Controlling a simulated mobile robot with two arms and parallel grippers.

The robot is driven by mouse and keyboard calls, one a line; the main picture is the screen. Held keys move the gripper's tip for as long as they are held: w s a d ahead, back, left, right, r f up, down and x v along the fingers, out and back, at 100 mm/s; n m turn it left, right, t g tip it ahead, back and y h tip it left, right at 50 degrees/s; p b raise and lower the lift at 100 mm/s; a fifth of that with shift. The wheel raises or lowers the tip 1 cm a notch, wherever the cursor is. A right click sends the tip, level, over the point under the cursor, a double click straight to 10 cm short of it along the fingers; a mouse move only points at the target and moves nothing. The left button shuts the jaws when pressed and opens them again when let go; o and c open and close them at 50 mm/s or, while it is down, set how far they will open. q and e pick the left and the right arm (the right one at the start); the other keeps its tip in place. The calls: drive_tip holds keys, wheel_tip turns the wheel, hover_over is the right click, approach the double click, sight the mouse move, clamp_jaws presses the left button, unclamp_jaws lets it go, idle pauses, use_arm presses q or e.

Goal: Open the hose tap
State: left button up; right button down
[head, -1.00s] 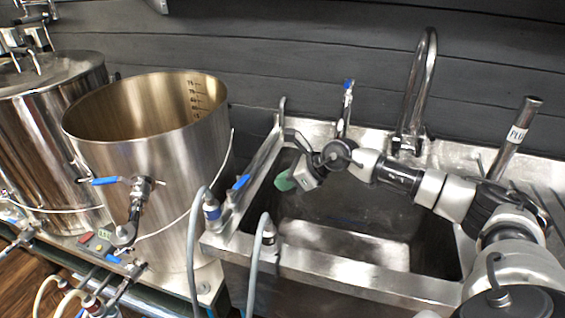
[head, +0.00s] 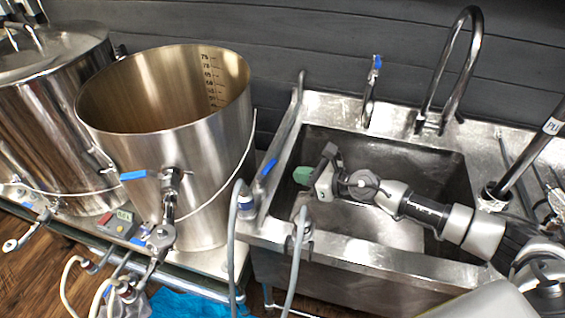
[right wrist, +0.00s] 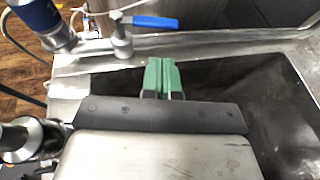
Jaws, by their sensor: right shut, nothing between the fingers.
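The hose tap with a blue lever (head: 269,167) sits on the left rim of the sink. In the right wrist view its blue lever (right wrist: 155,21) points right from the metal tap body (right wrist: 122,38). My right gripper (head: 302,175) has green fingertips and is shut and empty. It is over the left side of the sink basin, just right of the lever and apart from it. In the right wrist view the fingertips (right wrist: 163,75) point toward the lever. My left gripper is not in view.
A large open kettle (head: 192,130) with its own blue-handled valve (head: 132,175) stands left of the sink (head: 400,262). A curved faucet (head: 474,40) and a small blue-topped tap (head: 376,65) rise behind the basin. A grey hose (head: 296,262) hangs over the front rim.

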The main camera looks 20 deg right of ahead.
sight(269, 167)
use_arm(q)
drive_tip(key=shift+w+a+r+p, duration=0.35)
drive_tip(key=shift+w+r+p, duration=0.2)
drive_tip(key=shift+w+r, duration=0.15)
use_arm(e)
drive_tip(key=x, duration=0.4)
drive_tip(key=r+x, duration=0.1)
drive_tip(key=x, duration=0.1)
drive_tip(key=shift+w, duration=0.1)
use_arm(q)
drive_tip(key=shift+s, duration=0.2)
